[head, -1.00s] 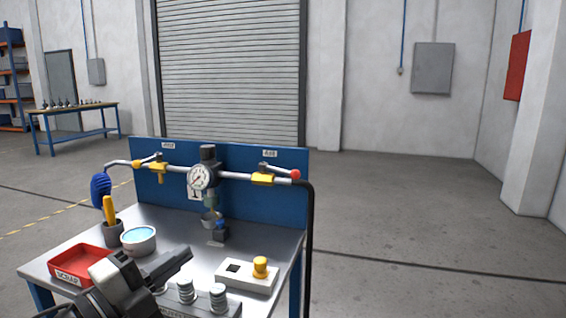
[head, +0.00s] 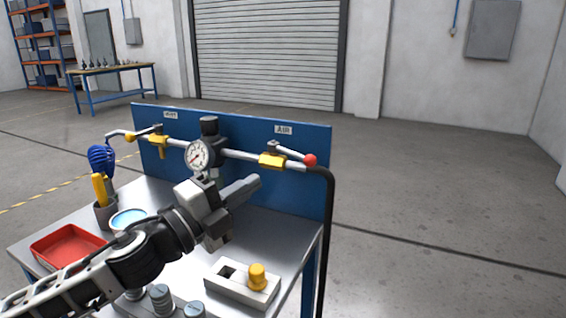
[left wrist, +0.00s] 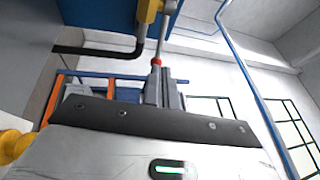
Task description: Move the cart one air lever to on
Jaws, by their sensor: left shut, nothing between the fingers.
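The air lever (head: 293,153) is a thin silver handle with a red ball end (head: 310,160) on a yellow valve body (head: 271,160), below the AIR label (head: 284,129). It points right, roughly along the pipe. My left gripper (head: 252,185) is shut and empty, over the cart in front of the panel, left of and below the lever in the head view. In the left wrist view the red ball (left wrist: 156,62) shows close beyond the fingertips (left wrist: 160,75); contact cannot be told. My right gripper is not in view.
A black hose (head: 330,215) drops at the right. A red tray (head: 68,243), a cup with tools, a blue-filled bowl (head: 127,219) and a yellow-knobbed block (head: 242,285) stand on the cart.

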